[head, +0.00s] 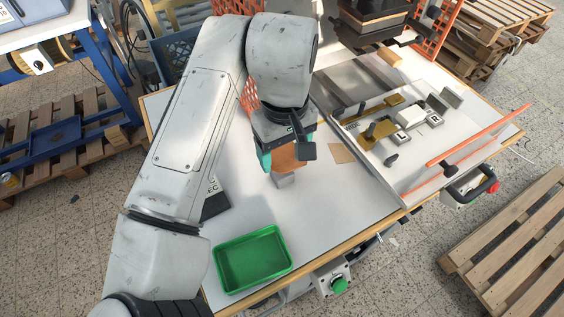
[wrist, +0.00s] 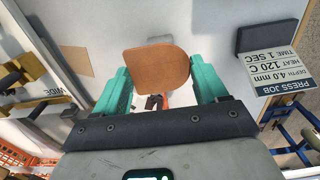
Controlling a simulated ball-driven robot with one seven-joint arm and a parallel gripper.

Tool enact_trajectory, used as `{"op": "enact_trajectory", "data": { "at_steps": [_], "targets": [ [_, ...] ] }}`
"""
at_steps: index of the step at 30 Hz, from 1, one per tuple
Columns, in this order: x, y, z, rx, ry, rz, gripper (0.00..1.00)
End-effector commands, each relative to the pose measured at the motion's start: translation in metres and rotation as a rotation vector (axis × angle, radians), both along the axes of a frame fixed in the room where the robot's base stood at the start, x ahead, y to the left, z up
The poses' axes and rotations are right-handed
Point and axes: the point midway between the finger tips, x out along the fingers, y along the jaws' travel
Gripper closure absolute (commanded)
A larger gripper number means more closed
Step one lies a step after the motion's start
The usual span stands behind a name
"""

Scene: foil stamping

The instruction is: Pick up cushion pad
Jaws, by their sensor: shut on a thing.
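An orange-brown pad with rounded corners, which I take for the cushion pad (wrist: 157,68), is between the two teal fingers of my gripper (wrist: 160,82) in the wrist view. The fingers touch its left and right sides. In the head view, the pad (head: 288,157) shows below my gripper (head: 286,152), over the white table (head: 345,205). A small grey block (head: 284,181) shows just beneath the pad and is partly hidden by it. I cannot tell whether the pad touches the block.
A green tray (head: 253,260) sits at the table's front left. A flat tan square (head: 342,153) lies right of my gripper. The press fixture (head: 405,125) with brass parts stands at the right. A press job sign (wrist: 281,72) and a dark block (wrist: 266,36) lie close by.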

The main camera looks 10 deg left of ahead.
Motion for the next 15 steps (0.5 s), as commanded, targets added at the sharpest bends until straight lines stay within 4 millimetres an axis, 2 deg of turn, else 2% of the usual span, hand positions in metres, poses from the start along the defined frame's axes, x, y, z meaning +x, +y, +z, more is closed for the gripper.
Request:
{"op": "enact_trajectory", "data": {
  "at_steps": [3,7,15],
  "targets": [
    [-0.016,-0.018,0.024,0.001,-0.003,-0.008,0.56],
    [-0.032,-0.033,0.053,0.006,-0.001,-0.006,0.55],
    [-0.072,-0.074,0.077,0.005,0.0,-0.005,0.56]
  ]
}}
